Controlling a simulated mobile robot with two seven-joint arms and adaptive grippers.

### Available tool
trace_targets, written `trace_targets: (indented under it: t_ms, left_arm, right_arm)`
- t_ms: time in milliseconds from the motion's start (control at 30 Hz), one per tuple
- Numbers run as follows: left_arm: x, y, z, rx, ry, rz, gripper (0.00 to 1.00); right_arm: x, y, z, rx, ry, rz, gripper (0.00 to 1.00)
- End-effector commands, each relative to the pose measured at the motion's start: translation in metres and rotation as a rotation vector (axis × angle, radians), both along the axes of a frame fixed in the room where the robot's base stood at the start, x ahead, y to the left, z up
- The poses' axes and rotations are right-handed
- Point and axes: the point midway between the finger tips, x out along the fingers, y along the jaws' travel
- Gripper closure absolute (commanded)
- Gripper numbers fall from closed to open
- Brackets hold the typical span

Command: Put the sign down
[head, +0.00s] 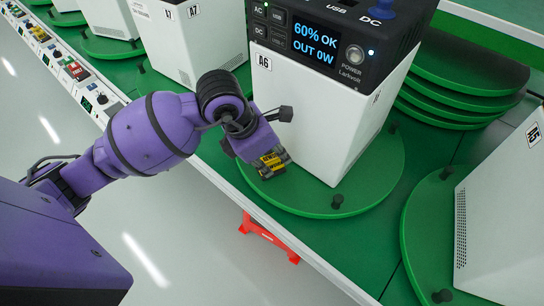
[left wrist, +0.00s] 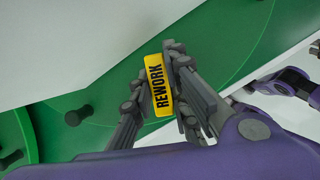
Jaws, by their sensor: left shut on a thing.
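A small yellow sign (head: 270,161) with black lettering is in my left gripper (head: 270,165). In the left wrist view the sign (left wrist: 158,85) reads REWORK and stands between the two fingers of the gripper (left wrist: 160,85), which are shut on it. In the head view, gripper and sign are at the left front edge of the green turntable disc (head: 335,193), beside the white unit A6 (head: 305,120). I cannot tell whether the sign touches the disc.
A6's dark panel (head: 318,40) reads 60% OK. Black pegs (head: 337,201) stand on the disc. Unit A7 (head: 185,40) is to the left, unit A5 (head: 505,215) to the right. Stacked green discs (head: 460,85) lie behind. A red object (head: 268,238) shows below the line's edge.

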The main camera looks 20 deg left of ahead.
Motion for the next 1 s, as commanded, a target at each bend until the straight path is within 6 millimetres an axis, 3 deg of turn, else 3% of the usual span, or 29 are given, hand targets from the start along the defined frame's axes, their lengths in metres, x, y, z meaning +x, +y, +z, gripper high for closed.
trace_targets:
  t_ms: [67, 100, 200, 633, 1000]
  left_arm:
    - [0.0, 0.0, -0.004, 0.0, 0.001, 0.0, 1.0]
    - [0.0, 0.0, -0.003, 0.0, 0.001, 0.0, 0.8]
    - [0.0, 0.0, -0.002, 0.001, 0.001, 0.0, 0.67]
    - [-0.001, 0.002, 0.007, 0.001, -0.001, 0.0, 0.66]
    - [-0.022, 0.021, 0.076, 0.003, -0.004, 0.0, 0.66]
  right_arm:
    - [-0.001, 0.0, -0.002, -0.001, 0.002, 0.001, 0.51]
    - [0.0, 0.0, -0.001, -0.001, 0.0, 0.001, 0.51]
    - [0.001, 0.0, -0.001, 0.0, -0.001, 0.001, 0.51]
    - [0.003, 0.0, 0.002, 0.0, -0.005, 0.0, 0.51]
    - [0.003, 0.0, 0.005, 0.001, -0.007, -0.001, 0.51]
